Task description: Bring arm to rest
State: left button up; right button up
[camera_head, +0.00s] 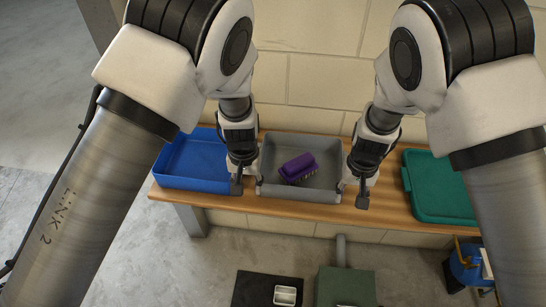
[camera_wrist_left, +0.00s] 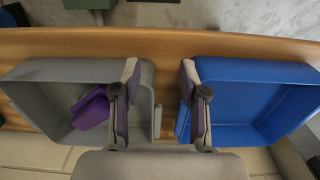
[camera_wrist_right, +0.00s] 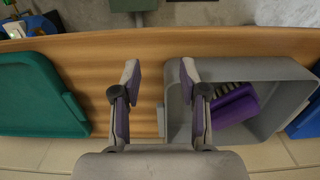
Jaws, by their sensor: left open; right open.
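My left gripper (camera_head: 238,178) is open and empty over the bench, above the gap between the blue tray and the grey tray. Its spread fingers also show in the left wrist view (camera_wrist_left: 158,95). My right gripper (camera_head: 356,192) is open and empty above the right end of the grey tray. Its spread fingers show in the right wrist view (camera_wrist_right: 160,92), one over bare wood and one over the tray's edge. Both arms reach down from above, and neither gripper holds anything.
A wooden bench (camera_head: 390,212) stands against a block wall. On the floor are a black mat (camera_head: 255,290), a green box (camera_head: 345,285) and a blue bucket (camera_head: 462,270).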

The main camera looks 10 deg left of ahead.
pick_arm(q)
jog(key=shift+s+r, duration=0.1)
jog(key=shift+r, duration=0.1)
pick_arm(e)
jog(key=shift+s+r, duration=0.1)
jog(key=shift+r, duration=0.05)
